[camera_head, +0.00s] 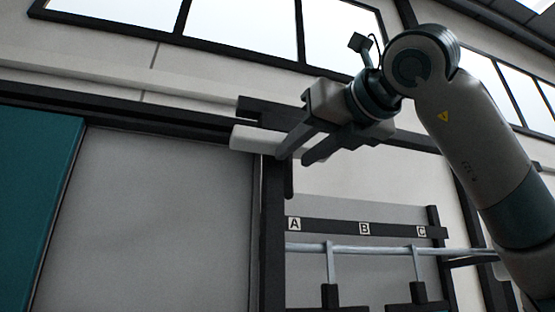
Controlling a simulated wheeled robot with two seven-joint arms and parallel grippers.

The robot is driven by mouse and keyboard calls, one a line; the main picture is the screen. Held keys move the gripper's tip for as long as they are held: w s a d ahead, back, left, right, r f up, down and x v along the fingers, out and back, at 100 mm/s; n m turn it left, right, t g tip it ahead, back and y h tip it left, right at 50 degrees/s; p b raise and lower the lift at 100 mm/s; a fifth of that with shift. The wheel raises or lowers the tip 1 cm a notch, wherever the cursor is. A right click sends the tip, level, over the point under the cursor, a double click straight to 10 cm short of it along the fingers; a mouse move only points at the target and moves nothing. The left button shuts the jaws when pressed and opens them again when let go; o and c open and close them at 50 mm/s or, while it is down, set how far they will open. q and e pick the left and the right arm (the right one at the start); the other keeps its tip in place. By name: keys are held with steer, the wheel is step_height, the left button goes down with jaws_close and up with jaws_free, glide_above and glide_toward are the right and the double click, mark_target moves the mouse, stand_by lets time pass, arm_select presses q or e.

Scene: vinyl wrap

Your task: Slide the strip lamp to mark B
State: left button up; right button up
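The strip lamp appears to be the short white bar (256,140) at the top of a dark upright post, left of the letter plates. Mark B (364,229) is the middle plate on a dark strip, between mark A (294,224) and mark C (422,232). The white bar is nearest to the mark A side. My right gripper (297,158) is at the bar's right part, its fingers apart and crossing in front of it. I cannot tell whether they touch it. My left gripper is out of view.
A metal rail (380,250) runs below the letter strip, with two hanging rods (330,264) ending in dark blocks. A dark post (272,235) stands left of mark A. A grey panel (160,210) and a teal panel (35,200) fill the left.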

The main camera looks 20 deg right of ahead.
steer(key=p+x, duration=0.3)
steer(key=x, duration=0.5)
jaws_close()
